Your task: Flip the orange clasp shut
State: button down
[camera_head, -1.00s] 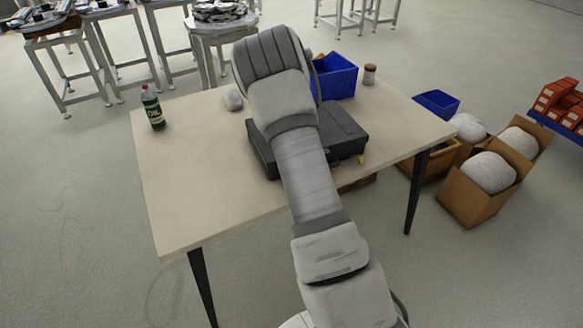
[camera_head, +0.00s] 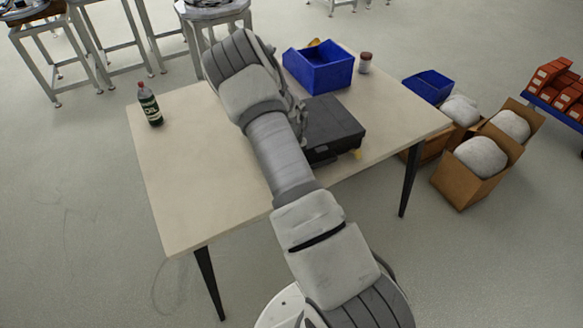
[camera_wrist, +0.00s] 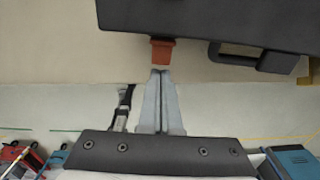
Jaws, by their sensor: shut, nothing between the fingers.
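A black case (camera_head: 340,122) lies closed-looking on the table, partly behind my arm; its edge also fills the top of the wrist view (camera_wrist: 200,14). The orange clasp (camera_wrist: 162,50) sticks out from the case's front edge in the wrist view, left of the black handle (camera_wrist: 248,64). I cannot tell whether it is latched. My gripper (camera_wrist: 161,72) is shut and empty, its fingertips right at the clasp's outer end; I cannot tell whether they touch. In the head view my arm hides the orange clasp and the fingers.
A yellow clasp (camera_head: 356,154) sits at the case's right side. A blue bin (camera_head: 320,72) and a small jar (camera_head: 365,63) stand behind the case. A green oil bottle (camera_head: 149,105) stands at the table's left.

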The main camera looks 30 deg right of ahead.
jog(key=shift+r+p, duration=0.55)
jog(key=shift+r, duration=0.25)
